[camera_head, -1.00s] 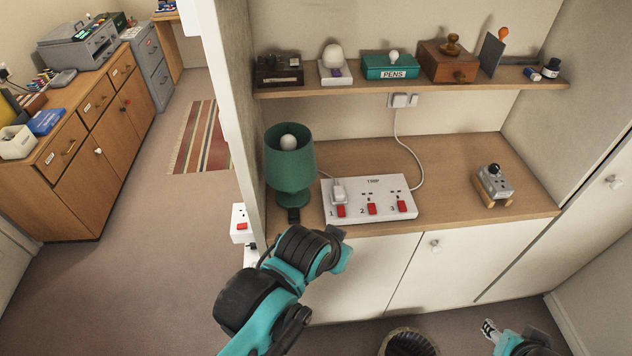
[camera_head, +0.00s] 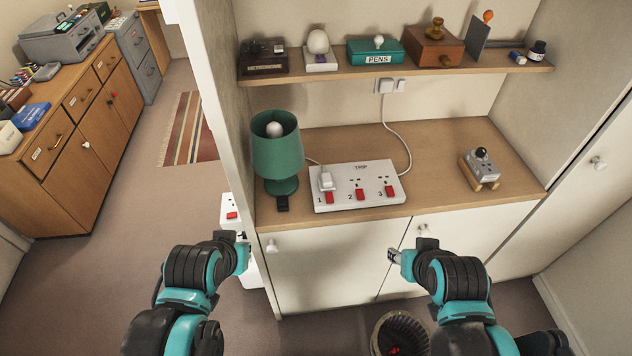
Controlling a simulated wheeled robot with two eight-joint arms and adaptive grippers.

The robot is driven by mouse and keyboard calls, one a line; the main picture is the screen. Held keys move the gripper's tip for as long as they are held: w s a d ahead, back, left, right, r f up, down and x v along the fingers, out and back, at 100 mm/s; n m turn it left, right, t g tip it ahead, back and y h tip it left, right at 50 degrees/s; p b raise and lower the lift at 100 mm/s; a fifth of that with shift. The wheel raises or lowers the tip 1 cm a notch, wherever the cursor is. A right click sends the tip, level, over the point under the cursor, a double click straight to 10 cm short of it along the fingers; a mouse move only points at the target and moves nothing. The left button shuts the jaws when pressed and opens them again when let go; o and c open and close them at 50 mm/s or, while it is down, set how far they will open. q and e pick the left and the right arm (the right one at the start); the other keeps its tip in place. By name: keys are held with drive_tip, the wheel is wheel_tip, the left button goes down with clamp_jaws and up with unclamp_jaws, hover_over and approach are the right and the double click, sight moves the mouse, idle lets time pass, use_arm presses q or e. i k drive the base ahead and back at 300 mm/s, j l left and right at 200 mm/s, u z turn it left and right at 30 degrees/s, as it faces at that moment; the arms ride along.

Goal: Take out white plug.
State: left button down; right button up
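A white plug (camera_head: 326,180) sits in socket 1, at the left end of the white power strip (camera_head: 357,197) on the wooden counter. A cord runs from it toward the green lamp (camera_head: 277,150). My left gripper (camera_head: 245,236) is in front of the cabinet's left edge, below and left of the strip; its fingers are mostly hidden by the wrist. My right gripper (camera_head: 394,256) is in front of the cabinet doors, below the strip. Its fingertips show at the left end of its wrist, too small to tell the gap. Both are apart from the plug.
The strip has red switches numbered 1 to 3. A grey device (camera_head: 482,170) stands at the counter's right. A shelf (camera_head: 400,70) with a PENS box hangs above. A waste bin (camera_head: 377,345) stands on the floor. The counter between strip and device is clear.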

sight(326, 182)
drive_tip(key=i+j+z, duration=0.1)
drive_tip(key=z, duration=0.35)
drive_tip(key=j+z, duration=0.2)
drive_tip(key=z, duration=0.25)
drive_tip(key=i+j+z, duration=0.1)
drive_tip(key=z, duration=0.3)
drive_tip(key=j, duration=0.1)
